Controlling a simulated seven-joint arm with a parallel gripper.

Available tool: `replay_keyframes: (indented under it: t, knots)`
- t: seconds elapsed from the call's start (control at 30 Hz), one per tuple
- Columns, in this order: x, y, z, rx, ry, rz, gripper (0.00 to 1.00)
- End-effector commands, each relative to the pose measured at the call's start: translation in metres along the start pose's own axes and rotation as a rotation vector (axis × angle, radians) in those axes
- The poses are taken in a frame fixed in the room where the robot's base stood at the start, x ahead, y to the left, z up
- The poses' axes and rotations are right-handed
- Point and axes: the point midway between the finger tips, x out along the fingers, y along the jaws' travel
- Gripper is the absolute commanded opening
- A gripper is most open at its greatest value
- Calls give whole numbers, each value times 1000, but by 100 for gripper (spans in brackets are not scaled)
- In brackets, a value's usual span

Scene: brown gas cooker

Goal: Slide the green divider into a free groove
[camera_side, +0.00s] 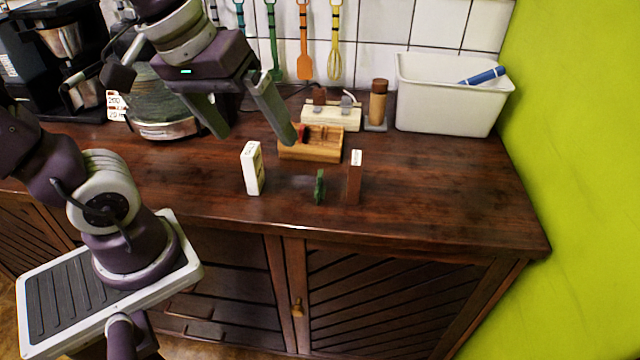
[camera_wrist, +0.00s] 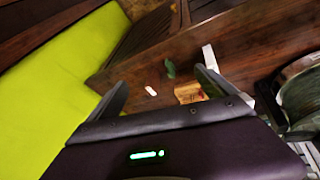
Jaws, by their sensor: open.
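The green divider (camera_side: 319,186) stands on the brown counter near its front edge, between a white box and a brown block. It also shows in the wrist view (camera_wrist: 170,68). A light wooden rack (camera_side: 312,150) sits behind it, with a red piece (camera_side: 301,133) in its left part. The rack shows small in the wrist view (camera_wrist: 188,93); its individual grooves are too small to tell apart. My gripper (camera_side: 256,138) is open and empty, above the counter, up and left of the divider in the side view. Its spread fingers (camera_wrist: 162,79) touch nothing visible.
A white box (camera_side: 252,168) stands left of the divider and a brown white-topped block (camera_side: 354,180) stands close on its right. Behind the rack are a pale block holder (camera_side: 331,118) and a brown cylinder (camera_side: 377,103). A white bin (camera_side: 445,105) stands back right. The counter's right side is clear.

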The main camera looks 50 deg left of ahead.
Motion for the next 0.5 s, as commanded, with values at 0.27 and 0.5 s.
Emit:
replay_keyframes:
  t: [0.27, 0.5]
  knots:
    - [133, 13, -96, -1315, -121, -282, 95]
    - [206, -1, -112, -1817, -39, -443, 95]
